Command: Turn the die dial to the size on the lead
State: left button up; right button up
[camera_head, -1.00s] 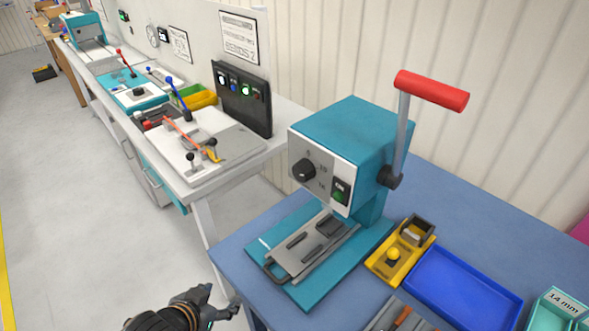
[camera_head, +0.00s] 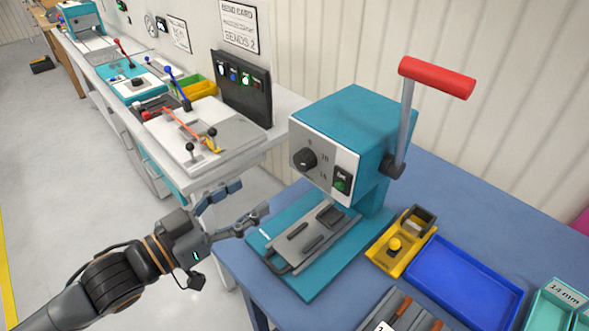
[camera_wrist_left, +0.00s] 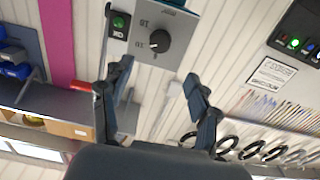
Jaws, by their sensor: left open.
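The teal press (camera_head: 345,135) stands on the blue bench, with a grey front plate and a red-handled lever (camera_head: 436,78). Its black die dial (camera_head: 304,159) is on the front plate, with size numbers around it, too small to read surely. In the left wrist view the dial (camera_wrist_left: 160,41) shows upside down, beyond the fingers. My left gripper (camera_head: 250,204) is open and empty, in front of and below the dial, apart from it. The lead at the bottom edge (camera_head: 405,312) is cut off by the frame; its tag is only partly visible. My right gripper is out of view.
A yellow tray (camera_head: 397,247), a blue tray (camera_head: 463,284) and a teal bin marked 14 mm (camera_head: 560,300) are to the right. Another bench (camera_head: 215,150) stands at the left.

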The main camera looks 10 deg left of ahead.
aim_at(299, 165)
pick_arm(q)
jog(key=p+x, duration=0.1)
jog(key=x, duration=1)
jog(key=shift+w+d+p, duration=0.15)
jog(key=shift+w+p, duration=0.1)
jog(key=shift+p, duration=0.15)
jog(key=shift+w+d, duration=0.2)
jog(key=shift+w, duration=0.1)
jog(key=c, duration=1.2)
jog(key=shift+o, duration=0.2)
